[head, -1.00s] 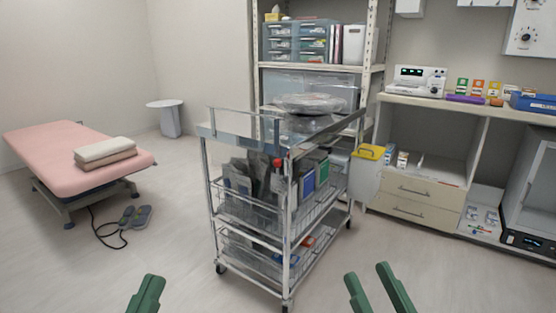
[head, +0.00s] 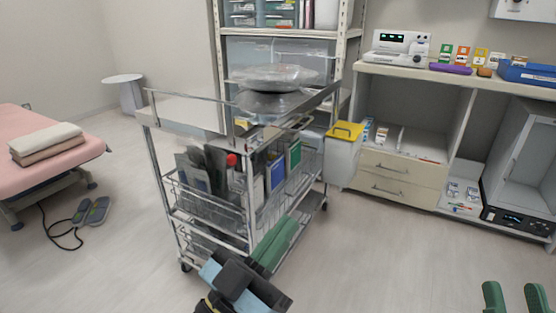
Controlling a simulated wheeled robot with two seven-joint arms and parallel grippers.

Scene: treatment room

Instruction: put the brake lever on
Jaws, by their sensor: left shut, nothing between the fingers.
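The metal trolley (head: 183,113) stands in the middle of the head view, with a flat top and wire baskets below. A red knob (head: 231,160) shows at its near end below the top; it may be the brake lever, and its lower part is hidden among the basket's contents. My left gripper (head: 284,226) is shut and empty. Its green fingers overlap the trolley's lower near side in the picture; I cannot tell whether they touch it. My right gripper (head: 513,291) is open and empty at the bottom right, well apart from the trolley.
A pink treatment bed (head: 20,168) with folded towels (head: 46,143) is at the left, with a foot pedal (head: 92,211) and cable on the floor. A yellow-lidded bin (head: 345,141) and a drawer cabinet (head: 398,182) stand behind right. The floor at right front is clear.

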